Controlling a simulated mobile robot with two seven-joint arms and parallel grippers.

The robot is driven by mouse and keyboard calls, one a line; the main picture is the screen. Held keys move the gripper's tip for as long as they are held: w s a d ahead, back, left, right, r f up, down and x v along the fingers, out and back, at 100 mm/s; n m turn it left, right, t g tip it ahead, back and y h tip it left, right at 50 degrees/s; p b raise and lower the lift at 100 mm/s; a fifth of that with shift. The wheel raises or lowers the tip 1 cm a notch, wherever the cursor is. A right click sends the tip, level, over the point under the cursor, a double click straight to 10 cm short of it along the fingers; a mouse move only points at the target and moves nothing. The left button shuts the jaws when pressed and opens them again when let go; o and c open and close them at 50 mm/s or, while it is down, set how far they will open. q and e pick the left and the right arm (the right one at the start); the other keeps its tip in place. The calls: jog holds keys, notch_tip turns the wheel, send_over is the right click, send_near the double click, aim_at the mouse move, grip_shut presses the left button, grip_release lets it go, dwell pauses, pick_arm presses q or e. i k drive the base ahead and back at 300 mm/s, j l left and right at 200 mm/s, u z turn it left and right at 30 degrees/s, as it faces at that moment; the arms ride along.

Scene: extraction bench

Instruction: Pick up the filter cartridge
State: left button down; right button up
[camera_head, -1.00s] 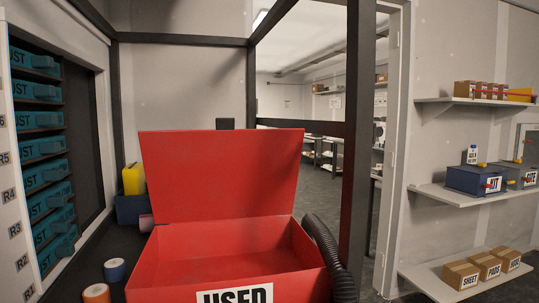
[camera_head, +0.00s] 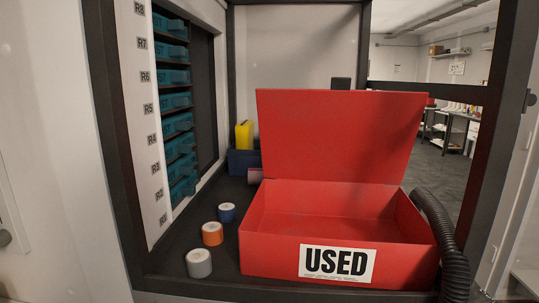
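Several teal cartridges (camera_head: 180,124) sit in a stacked rack at the left, beside a white strip (camera_head: 151,130) marked R1 to R8. Three short cylinders stand on the dark bench top: a blue one (camera_head: 226,213), an orange one (camera_head: 212,235) and a grey one (camera_head: 199,264). I cannot tell which of these things is the filter cartridge. Neither of my grippers is in view.
An open red box (camera_head: 270,257) labelled USED stands on the bench, its lid (camera_head: 340,135) raised; its visible inside looks empty. A black hose (camera_head: 447,240) runs along its right. Behind are a pink cylinder (camera_head: 255,177), a yellow object (camera_head: 244,135) and a dark blue bin (camera_head: 240,163).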

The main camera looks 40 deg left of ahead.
aim_at(199, 264)
jog(key=u, duration=1.75)
jog(key=i+l, duration=0.1)
jog(key=l, duration=0.25)
